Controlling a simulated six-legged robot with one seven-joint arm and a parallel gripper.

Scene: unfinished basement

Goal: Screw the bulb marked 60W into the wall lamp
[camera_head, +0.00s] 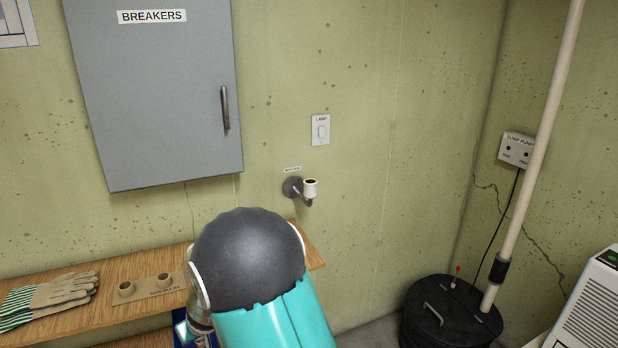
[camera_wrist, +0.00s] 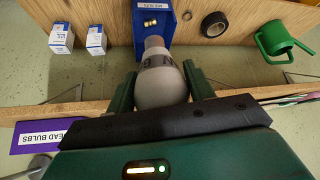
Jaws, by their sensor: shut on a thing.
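In the wrist view my gripper (camera_wrist: 158,70) is shut on a pale round bulb (camera_wrist: 160,86), with a finger on each side. The bulb's metal screw base points toward the top of the picture. Dark print shows on its glass, partly turned away and not fully readable. The wall lamp (camera_head: 310,188) is in the head view, right of centre: a white, upward-facing cup socket on a dark wall bracket. The socket looks empty. My arm covers most of the gripper in the head view, and the bulb is hidden there. The gripper is apart from the lamp, to its lower left.
A wooden shelf holds gloves (camera_head: 55,291) and a board with two round sockets (camera_head: 155,288). The LAMP switch (camera_head: 321,130) is above the lamp.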

